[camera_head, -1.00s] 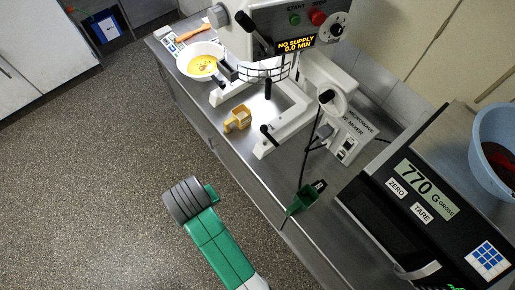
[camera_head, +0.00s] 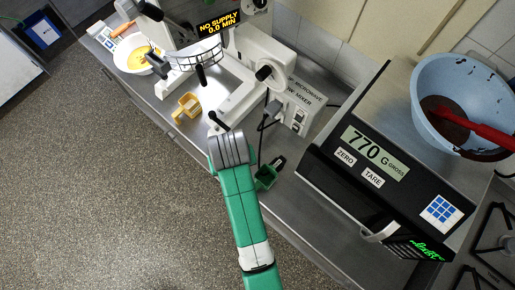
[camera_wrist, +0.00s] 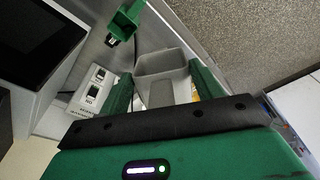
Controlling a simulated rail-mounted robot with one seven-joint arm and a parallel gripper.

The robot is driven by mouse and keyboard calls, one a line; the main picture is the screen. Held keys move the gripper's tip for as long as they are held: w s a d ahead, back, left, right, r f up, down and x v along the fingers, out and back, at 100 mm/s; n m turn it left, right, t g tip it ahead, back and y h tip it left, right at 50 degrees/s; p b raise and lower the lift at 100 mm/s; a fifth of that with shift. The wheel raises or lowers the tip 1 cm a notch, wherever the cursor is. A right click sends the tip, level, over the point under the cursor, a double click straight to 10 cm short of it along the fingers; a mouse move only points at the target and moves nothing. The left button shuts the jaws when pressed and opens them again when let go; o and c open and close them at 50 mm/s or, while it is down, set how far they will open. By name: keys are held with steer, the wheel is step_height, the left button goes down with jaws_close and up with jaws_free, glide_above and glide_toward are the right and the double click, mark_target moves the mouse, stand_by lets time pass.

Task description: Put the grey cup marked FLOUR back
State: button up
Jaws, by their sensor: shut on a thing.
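A grey cup (camera_wrist: 160,65) is between the two green fingers of my gripper (camera_wrist: 163,84) in the wrist view. The gripper is shut on it. Its open, squarish mouth shows, and the fingers hide part of its sides. I cannot see a FLOUR mark on it. In the head view my arm hides most of the gripper, and I cannot clearly make out the cup there.
A green scoop (camera_head: 266,177) lies near the counter edge and also shows in the wrist view (camera_wrist: 124,20). A scale (camera_head: 380,160) bears a blue bowl (camera_head: 440,75).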

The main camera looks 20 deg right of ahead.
steer(key=w+f+n+g+b, duration=0.1)
steer(key=f+n+b, duration=0.1)
steer(key=f, duration=0.1)
steer(key=w+d+f+n+g+b, duration=0.1)
steer(key=f+b, duration=0.1)
steer(key=b, duration=0.1)
steer(key=d+f+n+g+b, duration=0.1)
steer(key=f+n+b, duration=0.1)
steer(key=f, duration=0.1)
steer(key=shift+w+f+n+g+h, duration=0.3)
steer(key=shift+w+h, duration=0.1)
steer(key=w+d+f+n+t+h+b, duration=0.1)
steer(key=w+f+n+t+h+b, duration=0.4)
steer(key=f+n+h+b, duration=0.85)
steer(key=w+a+r+n+t+b, duration=0.1)
steer(key=t+b, duration=0.1)
steer(key=b, duration=0.1)
steer(key=w+a+r+n+t+b, duration=0.1)
steer(key=n+t+b, duration=0.1)
steer(key=b, duration=0.1)
steer(key=w+a+r+n+t+b, duration=0.1)
steer(key=n+t+b, duration=0.1)
steer(key=t+b, duration=0.1)
steer(key=shift+a+r+n+h+b, duration=0.25)
steer(key=shift+a+b, duration=0.15)
steer(key=shift+b, duration=0.05)
step_height(320, 180, down, 10)
steer(key=b, duration=0.3)
steer(key=shift+r, duration=0.15)
